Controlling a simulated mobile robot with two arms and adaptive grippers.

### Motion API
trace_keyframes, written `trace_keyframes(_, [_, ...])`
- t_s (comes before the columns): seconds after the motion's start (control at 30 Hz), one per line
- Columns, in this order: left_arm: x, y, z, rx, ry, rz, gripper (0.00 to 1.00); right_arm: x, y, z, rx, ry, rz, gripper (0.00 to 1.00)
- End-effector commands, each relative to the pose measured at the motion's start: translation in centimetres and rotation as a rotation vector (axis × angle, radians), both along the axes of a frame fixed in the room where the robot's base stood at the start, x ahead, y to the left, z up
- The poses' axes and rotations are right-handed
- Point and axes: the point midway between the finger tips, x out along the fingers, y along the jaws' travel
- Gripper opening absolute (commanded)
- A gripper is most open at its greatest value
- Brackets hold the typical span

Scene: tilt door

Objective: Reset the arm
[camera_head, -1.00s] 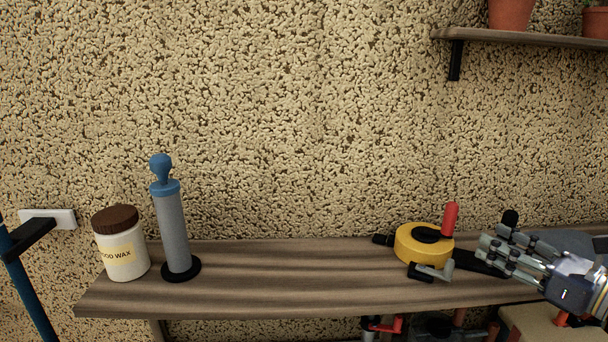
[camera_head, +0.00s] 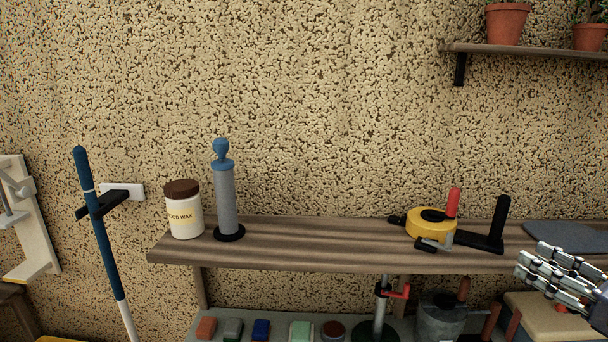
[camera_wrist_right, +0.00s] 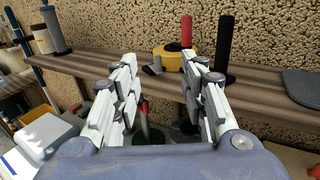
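My right gripper (camera_head: 552,278) is at the lower right of the head view, in front of the shelf's right part. In the right wrist view my right gripper (camera_wrist_right: 160,95) shows its two fingers spread apart, with nothing between them. It is open and empty. Beyond the fingertips are the wooden shelf (camera_head: 300,235), a yellow round tool with a red handle (camera_head: 420,224), and a black upright piece (camera_head: 500,222). They also show in the wrist view, the yellow tool (camera_wrist_right: 178,55) just past the fingertips. My left gripper is in no view.
A wood wax jar (camera_head: 186,214) and a grey tube with a blue top (camera_head: 226,200) stand at the shelf's left. A blue pole (camera_head: 100,230) hangs further left. A lower shelf holds several small blocks and tools. A plant shelf (camera_head: 540,50) is at the upper right.

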Motion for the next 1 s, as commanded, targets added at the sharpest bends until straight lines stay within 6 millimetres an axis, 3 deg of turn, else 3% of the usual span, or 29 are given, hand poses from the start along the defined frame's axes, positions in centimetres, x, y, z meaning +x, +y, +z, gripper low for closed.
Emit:
trace_keyframes(0.37, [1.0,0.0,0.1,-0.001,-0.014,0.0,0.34,-0.3,3.4,-7.8,-0.35,0.039,0.05,0.4])
trace_keyframes(0.57, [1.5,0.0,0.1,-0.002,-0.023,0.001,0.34,-1.4,5.9,-13.7,-0.63,0.054,0.128,0.4])
trace_keyframes(0.77, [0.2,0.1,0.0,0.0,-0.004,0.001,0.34,-4.5,9.9,-22.0,-1.059,0.044,0.32,0.4])
trace_keyframes(0.9, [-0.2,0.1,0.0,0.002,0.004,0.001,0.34,-8.2,12.9,-27.8,-1.405,-0.012,0.54,0.4])
trace_keyframes(1.0, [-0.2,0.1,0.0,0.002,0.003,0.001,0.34,-11.0,14.8,-31.0,-1.627,-0.076,0.718,0.4])
